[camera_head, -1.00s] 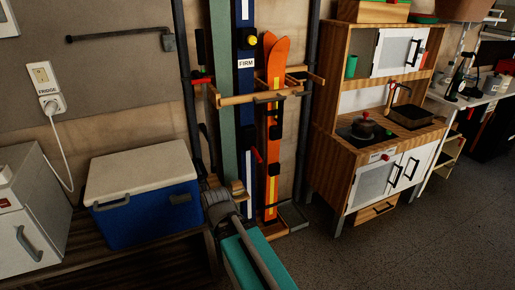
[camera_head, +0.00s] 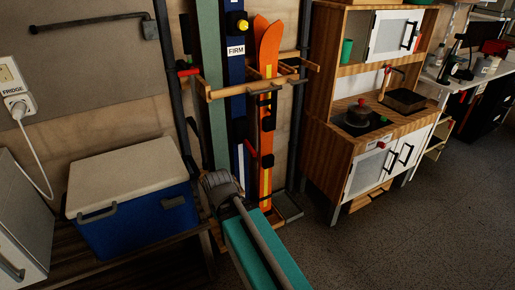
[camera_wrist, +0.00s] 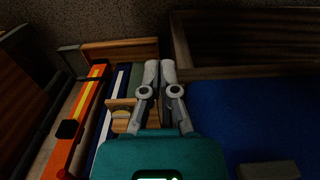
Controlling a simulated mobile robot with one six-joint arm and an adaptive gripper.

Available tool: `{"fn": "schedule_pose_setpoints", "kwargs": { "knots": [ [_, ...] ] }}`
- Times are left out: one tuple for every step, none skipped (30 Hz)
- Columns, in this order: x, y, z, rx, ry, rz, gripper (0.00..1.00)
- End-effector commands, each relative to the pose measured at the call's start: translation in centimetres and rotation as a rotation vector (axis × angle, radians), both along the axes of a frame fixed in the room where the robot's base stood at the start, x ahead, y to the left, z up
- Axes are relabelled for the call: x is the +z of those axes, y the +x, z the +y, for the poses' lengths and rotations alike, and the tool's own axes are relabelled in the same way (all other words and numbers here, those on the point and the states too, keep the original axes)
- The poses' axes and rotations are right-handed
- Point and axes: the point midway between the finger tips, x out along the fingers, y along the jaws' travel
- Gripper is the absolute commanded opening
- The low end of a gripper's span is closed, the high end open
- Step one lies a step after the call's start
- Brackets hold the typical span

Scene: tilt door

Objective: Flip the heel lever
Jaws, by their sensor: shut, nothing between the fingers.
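An orange ski (camera_head: 268,90) with black bindings stands upright in the wooden rack, right of a dark blue ski (camera_head: 236,105) marked FIRM. A slanted red lever (camera_head: 250,148) shows between them, low on the bindings; I cannot tell for sure that it is the heel lever. In the wrist view, the orange ski (camera_wrist: 88,105) runs along the left, with a black binding piece (camera_wrist: 67,129). My gripper (camera_wrist: 160,68) is shut and empty, right of the skis, touching nothing that I can make out.
A blue cooler (camera_head: 135,220) with a pale lid stands left of the skis on a dark bench; its blue side (camera_wrist: 245,115) fills the wrist view's right. Wooden rack bars (camera_head: 228,90) jut out around the skis. A toy kitchen (camera_head: 335,150) stands right. Floor before it is clear.

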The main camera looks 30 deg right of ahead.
Motion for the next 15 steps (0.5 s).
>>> {"fn": "schedule_pose_setpoints", "kwargs": {
  "knots": [
    [0.0,0.0,0.0,0.0,0.0,0.0,0.0],
    [0.0,0.0,0.0,0.0,0.001,0.0,0.0],
    [0.0,0.1,0.0,0.0,0.002,-0.001,0.0],
    [0.0,0.1,-0.1,-0.001,0.004,-0.001,0.0],
    [0.0,0.2,-0.1,-0.001,0.008,-0.002,0.0],
    [0.0,0.4,-0.2,-0.002,0.014,-0.003,0.0],
    [0.0,0.5,-0.3,-0.002,0.021,-0.005,0.0],
    [0.0,0.7,-0.4,-0.003,0.028,-0.007,0.0],
    [0.1,1.0,-0.5,-0.005,0.04,-0.011,0.0],
    [0.1,1.3,-0.7,-0.007,0.053,-0.014,0.0],
    [0.1,1.6,-1.4,-0.012,0.065,-0.018,0.0],
    [0.2,2.0,-1.9,-0.015,0.086,-0.024,0.0],
    [0.2,2.4,-2.2,-0.018,0.102,-0.029,0.0],
    [0.3,2.8,-2.4,-0.019,0.121,-0.036,0.0],
    [0.4,3.4,-2.8,-0.023,0.148,-0.046,0.0]
  ]
}}
